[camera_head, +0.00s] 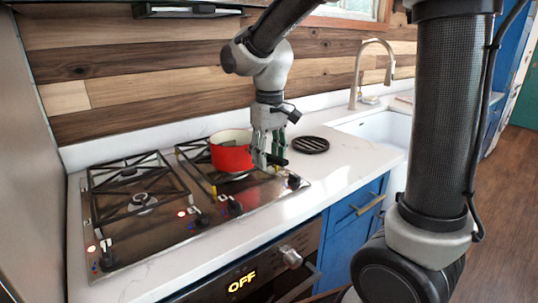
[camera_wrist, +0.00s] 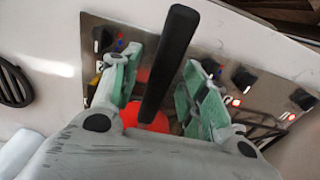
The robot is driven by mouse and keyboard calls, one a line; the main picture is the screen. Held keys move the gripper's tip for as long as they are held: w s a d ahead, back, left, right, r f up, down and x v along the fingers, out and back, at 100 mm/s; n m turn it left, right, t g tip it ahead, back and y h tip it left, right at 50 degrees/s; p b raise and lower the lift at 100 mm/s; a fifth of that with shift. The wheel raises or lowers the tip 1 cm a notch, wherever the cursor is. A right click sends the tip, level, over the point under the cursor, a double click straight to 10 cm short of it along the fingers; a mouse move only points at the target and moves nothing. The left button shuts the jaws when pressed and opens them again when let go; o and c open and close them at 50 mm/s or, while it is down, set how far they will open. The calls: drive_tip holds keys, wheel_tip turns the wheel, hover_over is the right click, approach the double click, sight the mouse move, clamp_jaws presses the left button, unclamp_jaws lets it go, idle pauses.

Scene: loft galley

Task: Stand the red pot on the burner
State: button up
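The red pot (camera_head: 230,155), pale inside, is upright over the right-hand burner grate (camera_head: 196,160) of the cooktop. Its base is partly hidden, so I cannot tell how well it is centred on the burner. Its black handle points toward my gripper (camera_head: 268,150). In the wrist view the handle (camera_wrist: 172,60) runs between the two green-padded fingers of my gripper (camera_wrist: 166,62), with a visible gap on both sides. My gripper is open around the handle. A bit of red pot (camera_wrist: 140,116) shows below it.
The left burner grate (camera_head: 138,190) is empty. Several black knobs line the cooktop's front, some beside red lights. A round black trivet (camera_head: 310,145) lies on the white counter to the right, before the sink (camera_head: 385,128). An oven display below reads OFF.

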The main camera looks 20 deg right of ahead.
wheel_tip(320, 180, up, 12)
drive_tip(key=f, duration=0.1)
drive_tip(key=s+d+f, duration=0.1)
drive_tip(key=s+f, duration=0.1)
drive_tip(key=shift+s+d+f, duration=0.15)
drive_tip(key=shift+d+f, duration=0.15)
drive_tip(key=shift+f, duration=0.1)
drive_tip(key=s+d+f+m+t, duration=0.2)
drive_tip(key=s+d+m+t, duration=0.1)
drive_tip(key=s+d, duration=1)
drive_tip(key=shift+s+f+m+t, duration=0.3)
drive_tip(key=shift+s+t, duration=0.3)
drive_tip(key=shift+s, duration=0.9)
